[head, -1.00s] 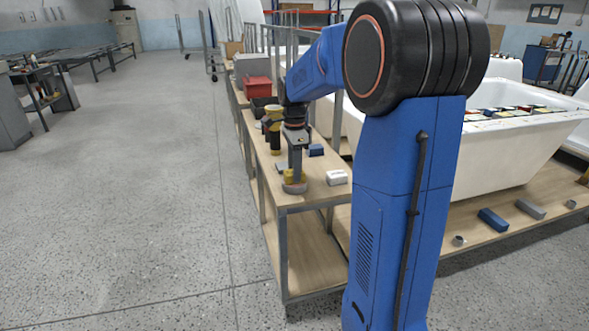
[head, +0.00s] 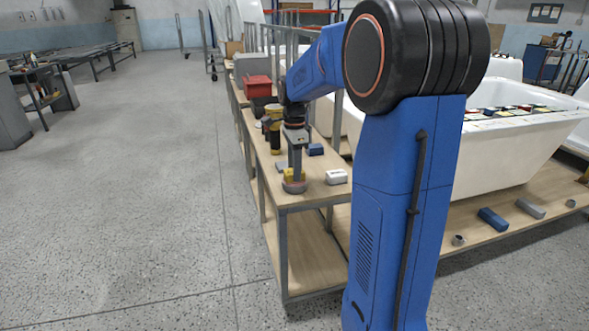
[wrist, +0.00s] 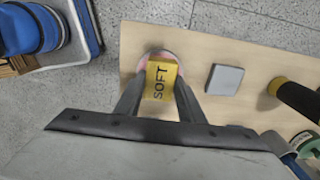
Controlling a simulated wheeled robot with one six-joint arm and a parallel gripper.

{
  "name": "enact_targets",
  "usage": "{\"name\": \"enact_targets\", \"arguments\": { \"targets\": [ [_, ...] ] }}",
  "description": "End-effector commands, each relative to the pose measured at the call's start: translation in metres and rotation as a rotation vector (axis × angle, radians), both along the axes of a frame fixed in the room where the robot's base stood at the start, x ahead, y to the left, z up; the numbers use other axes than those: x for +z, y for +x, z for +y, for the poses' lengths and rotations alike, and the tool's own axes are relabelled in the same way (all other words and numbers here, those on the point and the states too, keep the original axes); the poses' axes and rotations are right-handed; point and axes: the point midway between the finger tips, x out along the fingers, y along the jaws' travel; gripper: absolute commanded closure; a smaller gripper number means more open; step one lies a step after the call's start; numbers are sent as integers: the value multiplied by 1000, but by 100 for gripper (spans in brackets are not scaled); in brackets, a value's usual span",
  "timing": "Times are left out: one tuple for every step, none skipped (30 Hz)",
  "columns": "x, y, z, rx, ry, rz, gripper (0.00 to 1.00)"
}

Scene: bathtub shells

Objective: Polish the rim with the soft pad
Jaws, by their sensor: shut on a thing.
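The soft pad (wrist: 161,80) is a yellow block marked SOFT, on a round pinkish-grey base, in the middle of the wrist view. My gripper (wrist: 160,96) is shut on its yellow block, one finger on each side. In the head view, my gripper (head: 295,168) points down near the front end of the wooden bench, with the pad (head: 294,186) at its tips. I cannot tell whether the pad touches the bench top. A white bathtub (head: 520,155) stands to the right behind my arm; part of its rim is hidden by my arm.
On the bench (head: 310,200) are a white block (head: 337,177), a blue block (head: 315,150) and a yellow-and-black tool (head: 274,130). A grey block (wrist: 226,79) lies right of the pad. A red bin (head: 257,86) stands farther back. Open floor (head: 150,200) lies left.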

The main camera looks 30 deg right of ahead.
Motion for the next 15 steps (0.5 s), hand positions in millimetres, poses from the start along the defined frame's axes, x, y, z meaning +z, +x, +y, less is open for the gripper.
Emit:
{"name": "enact_targets", "arguments": {
  "targets": [
    [-1, -1, 0, 0, 1, 4, 83],
    [-1, -1, 0, 0, 1, 4, 83],
    [1, -1, 0, 0, 1, 4, 83],
    [2, -1, 0, 0, 1, 4, 83],
    [4, -1, 0, 0, 1, 4, 83],
    [7, -1, 0, 0, 1, 4, 83],
    [9, -1, 0, 0, 1, 3, 83],
    [11, 0, 0, 0, 1, 2, 83],
    [14, 0, 0, 0, 1, 2, 83],
    [16, 0, 0, 0, 0, 1, 83],
    [18, 0, 0, 0, 0, 1, 83],
    [21, 0, 0, 0, 0, 1, 83],
    [23, 0, 0, 0, 0, 1, 83],
    [25, 0, 0, 0, 0, 1, 83],
    [27, 0, 0, 0, 0, 1, 83]
  ]
}}
